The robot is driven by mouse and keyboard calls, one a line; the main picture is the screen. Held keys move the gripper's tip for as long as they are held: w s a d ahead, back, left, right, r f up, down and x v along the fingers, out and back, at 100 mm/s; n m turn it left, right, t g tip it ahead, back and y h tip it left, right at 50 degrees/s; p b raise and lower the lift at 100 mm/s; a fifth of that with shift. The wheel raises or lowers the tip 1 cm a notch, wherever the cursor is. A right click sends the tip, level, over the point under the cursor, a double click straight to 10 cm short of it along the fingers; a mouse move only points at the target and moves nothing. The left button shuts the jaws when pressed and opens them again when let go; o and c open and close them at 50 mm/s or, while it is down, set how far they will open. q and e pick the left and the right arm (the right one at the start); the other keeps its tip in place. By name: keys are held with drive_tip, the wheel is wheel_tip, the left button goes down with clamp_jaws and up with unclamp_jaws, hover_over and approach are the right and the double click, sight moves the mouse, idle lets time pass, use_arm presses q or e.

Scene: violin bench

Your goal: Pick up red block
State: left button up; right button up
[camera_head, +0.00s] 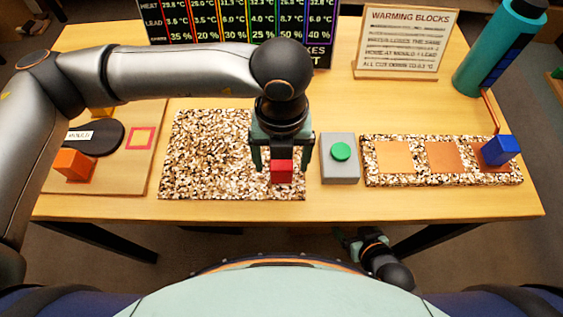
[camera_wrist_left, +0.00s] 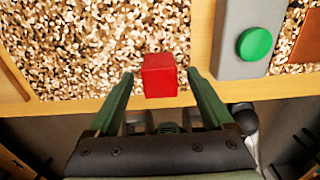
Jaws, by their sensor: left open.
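The red block (camera_head: 282,172) is at the front edge of the speckled mat (camera_head: 205,150). In the left wrist view the red block (camera_wrist_left: 160,76) sits between the fingertips with a gap on each side. My left gripper (camera_head: 282,158) points down over it, open, with one finger on either side; neither finger visibly touches it. Whether the block's underside rests on the mat is hard to see. My right gripper (camera_head: 357,237) is low in front of the table, away from the block, and its fingers are too small to read.
A grey box with a green button (camera_head: 340,151) stands just right of the mat. Further right, a blue block (camera_head: 497,150) is on a strip with orange patches (camera_head: 395,157). An orange block (camera_head: 73,165) is on a board at left. A sign (camera_head: 405,40) and teal bottle (camera_head: 498,45) stand behind.

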use_arm(q)
drive_tip(key=shift+f, duration=0.1)
drive_tip(key=shift+c, duration=0.2)
clamp_jaws()
idle(0.5)
